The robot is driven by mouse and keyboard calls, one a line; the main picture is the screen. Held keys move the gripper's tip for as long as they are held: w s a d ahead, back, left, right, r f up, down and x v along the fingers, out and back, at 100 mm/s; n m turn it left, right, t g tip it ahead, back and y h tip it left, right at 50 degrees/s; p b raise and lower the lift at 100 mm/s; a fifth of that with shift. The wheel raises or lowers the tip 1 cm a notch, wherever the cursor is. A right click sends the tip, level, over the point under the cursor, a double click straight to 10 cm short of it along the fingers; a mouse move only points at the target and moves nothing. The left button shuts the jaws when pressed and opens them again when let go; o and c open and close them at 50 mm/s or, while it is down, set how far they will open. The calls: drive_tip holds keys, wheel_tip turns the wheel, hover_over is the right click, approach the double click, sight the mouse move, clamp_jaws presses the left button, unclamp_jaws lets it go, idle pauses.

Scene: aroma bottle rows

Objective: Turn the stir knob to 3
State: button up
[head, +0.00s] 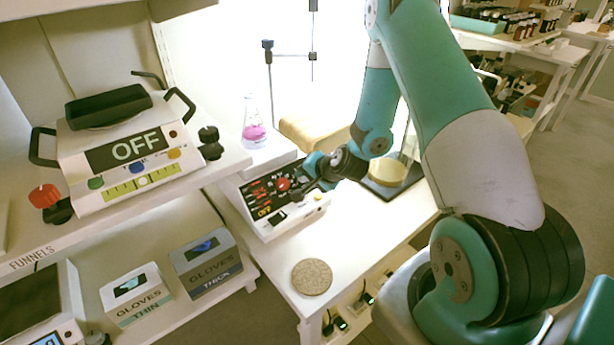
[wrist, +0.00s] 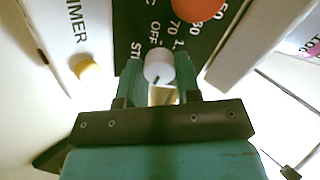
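The stirrer (head: 293,222) has a sloped black panel with red markings and a lit OFF display, seen in the head view. In the wrist view a round white stir knob (wrist: 159,64) sits on that panel below the letters OFF, beside cut-off letters ST, with a dark mark on its near side. My gripper (wrist: 160,77) has one teal finger on each side of this knob, with no clear gap to it. In the head view my gripper (head: 308,182) reaches the panel from the right and hides the knob there.
A red knob (wrist: 196,9) is just above the white knob, and a yellow button (wrist: 89,69) lies to its left. A flask with pink liquid (head: 255,128) stands behind the stirrer. A round cork mat (head: 312,277) lies in front. Another OFF device (head: 130,155) is on the left shelf.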

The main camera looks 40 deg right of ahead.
drive_tip(key=shift+c, duration=0.5)
drive_tip(key=shift+n, duration=0.3)
drive_tip(key=n+b, duration=0.2)
drive_tip(key=shift+f+n+b, duration=0.15)
drive_tip(key=shift+n+b, duration=0.2)
drive_tip(key=shift+n, duration=0.05)
drive_tip(key=n+b, duration=0.3)
drive_tip(key=n, duration=0.1)
drive_tip(key=n+b, duration=0.3)
drive_tip(key=n, duration=0.1)
drive_tip(key=shift+a+n+h, duration=0.1)
drive_tip(key=shift+n+h, duration=0.2)
drive_tip(key=shift+n, duration=0.1)
drive_tip(key=shift+n+b, duration=1.35)
drive_tip(key=shift+n, duration=0.25)
drive_tip(key=shift+r, duration=0.2)
